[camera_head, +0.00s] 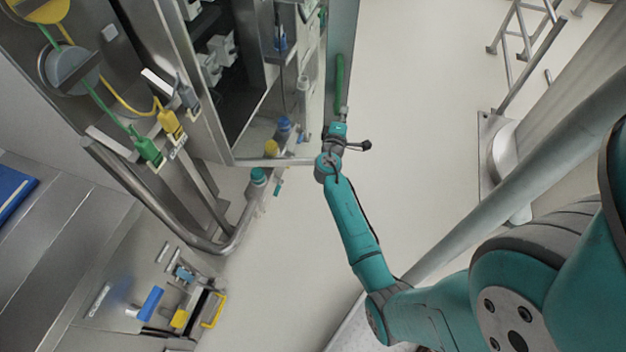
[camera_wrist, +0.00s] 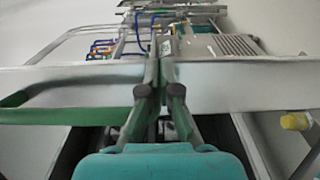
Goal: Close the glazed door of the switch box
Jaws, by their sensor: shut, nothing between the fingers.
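The switch box (camera_head: 232,75) stands open at the upper left of the head view, with its dark inside showing. What looks like its glazed door (camera_head: 343,35) stands swung out at the box's right side, seen nearly edge-on, with a green strip or handle (camera_head: 340,72) on it. My gripper (camera_head: 343,112) is shut and empty at the door's near end. In the wrist view, the fingers (camera_wrist: 160,68) are together in front of a pale metal band (camera_wrist: 240,84), probably the door frame. A green bar (camera_wrist: 50,106) is at the left. I cannot tell whether the fingers touch the door.
A bent metal rail (camera_head: 150,205) runs around the front of the cabinet at the left. Colored plugs (camera_head: 160,135) hang beside the box. A metal ladder-like frame (camera_head: 525,40) stands at the upper right. The floor (camera_head: 425,90) right of the door is clear.

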